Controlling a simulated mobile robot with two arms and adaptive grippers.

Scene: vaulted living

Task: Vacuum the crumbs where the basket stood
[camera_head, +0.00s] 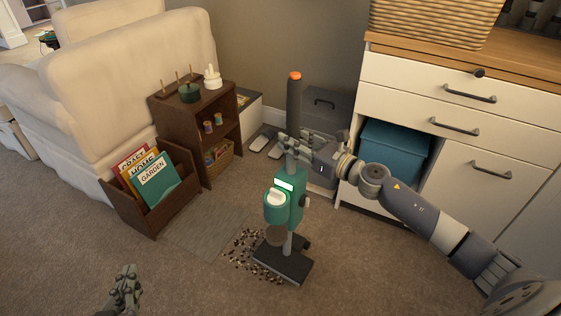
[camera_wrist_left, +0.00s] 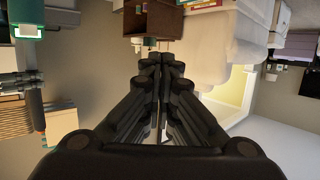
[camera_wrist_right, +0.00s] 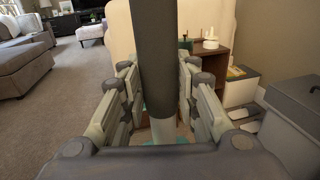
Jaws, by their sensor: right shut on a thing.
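A green upright vacuum (camera_head: 285,205) with a grey handle tube and orange tip stands on the carpet, its dark floor head (camera_head: 284,262) flat on the floor. Dark and pale crumbs (camera_head: 243,256) lie scattered on the carpet to the left of the head and at its edge; the head may hide more. My right gripper (camera_head: 291,143) is shut around the vacuum's handle tube, which also fills the middle of the right wrist view (camera_wrist_right: 157,60). My left gripper (camera_head: 126,283) is empty, its fingers together, low at the left, apart from the crumbs.
A magazine rack (camera_head: 155,210) and a brown shelf (camera_head: 203,130) stand left of the vacuum. A white dresser (camera_head: 470,125) with a blue bin (camera_head: 393,150) stands right. A woven basket (camera_head: 435,22) is on the dresser. Carpet in front is clear.

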